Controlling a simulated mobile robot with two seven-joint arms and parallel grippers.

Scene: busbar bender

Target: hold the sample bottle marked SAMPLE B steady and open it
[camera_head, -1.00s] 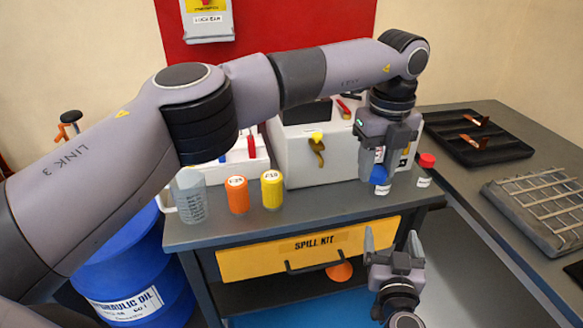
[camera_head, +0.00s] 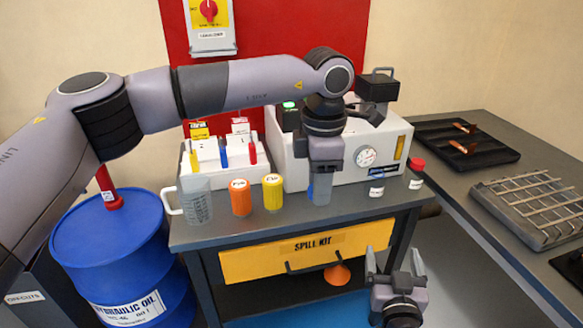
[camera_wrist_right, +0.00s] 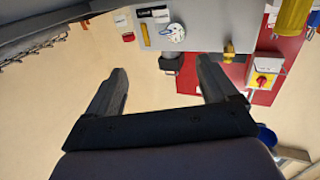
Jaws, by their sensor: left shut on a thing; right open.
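My left gripper (camera_head: 320,197) points down over the cart top, right of the yellow container. It is shut on a bluish thing, mostly hidden by the fingers, that looks like the blue cap. A small bottle with a white label (camera_head: 377,187) stands upright to its right, apart from it, and no clear blue cap shows on top. A red-capped bottle (camera_head: 416,174) stands further right. Their lettering is too small to read, so I cannot tell which is SAMPLE B. My right gripper (camera_head: 395,258) is open and empty in front of the cart; its fingers show in the right wrist view (camera_wrist_right: 160,78).
An orange container (camera_head: 240,198), a yellow container (camera_head: 273,192) and a grey measuring jug (camera_head: 196,203) stand left on the cart top (camera_head: 350,211). A white machine with a gauge (camera_head: 366,156) stands behind. A blue drum (camera_head: 112,245) is at left, a bench with trays at right.

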